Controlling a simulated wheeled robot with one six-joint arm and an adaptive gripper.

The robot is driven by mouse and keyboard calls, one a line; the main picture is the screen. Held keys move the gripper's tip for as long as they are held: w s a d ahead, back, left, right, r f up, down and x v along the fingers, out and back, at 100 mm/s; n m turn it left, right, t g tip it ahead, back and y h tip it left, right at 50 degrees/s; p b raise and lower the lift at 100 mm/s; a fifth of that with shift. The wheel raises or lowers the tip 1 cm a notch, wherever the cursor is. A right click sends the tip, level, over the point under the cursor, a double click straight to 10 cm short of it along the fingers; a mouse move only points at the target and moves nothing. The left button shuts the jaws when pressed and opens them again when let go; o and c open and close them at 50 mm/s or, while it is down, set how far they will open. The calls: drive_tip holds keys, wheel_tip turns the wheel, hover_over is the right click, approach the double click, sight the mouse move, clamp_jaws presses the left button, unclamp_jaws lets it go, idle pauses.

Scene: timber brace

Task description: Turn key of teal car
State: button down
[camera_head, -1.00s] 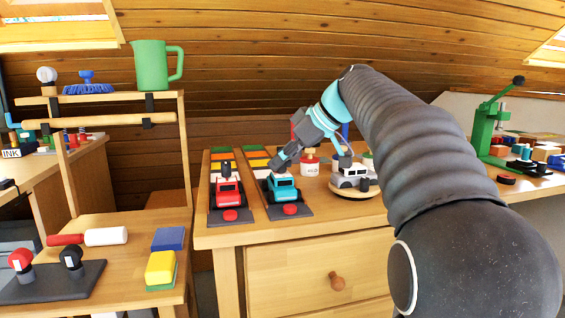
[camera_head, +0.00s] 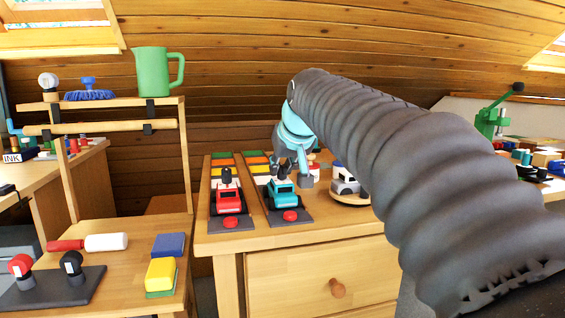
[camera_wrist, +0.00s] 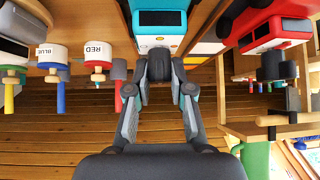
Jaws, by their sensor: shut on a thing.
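The teal car (camera_head: 282,194) sits on a dark strip base on the wooden workbench, with a red button in front of it. In the wrist view the teal car (camera_wrist: 160,38) is at the top centre, upside down. My gripper (camera_head: 290,174) is right behind and above the car. How far the key is turned cannot be seen.
A red car (camera_head: 228,201) with a dark key stands on a parallel strip to the left. Pots labelled RED (camera_wrist: 97,52) and BLUE (camera_wrist: 53,55) are beside my gripper in the wrist view.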

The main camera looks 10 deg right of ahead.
drive_tip(key=shift+m+h, duration=0.5)
drive_tip(key=shift+m, duration=0.1)
drive_tip(key=c, duration=1)
unclamp_jaws()
drive_tip(key=v, duration=1.2)
drive_tip(key=s+f+g+p, duration=0.1)
drive_tip(key=s+f+p, duration=0.2)
drive_tip(key=s+f, duration=0.8)
drive_tip(key=s+f+g+p, duration=0.2)
drive_tip(key=s+f+p, duration=0.2)
drive_tip(key=s+f, duration=0.7)
wheel_tip(320, 180, down, 4)
drive_tip(key=shift+f+p, duration=0.25)
drive_tip(key=shift+p, duration=0.05)
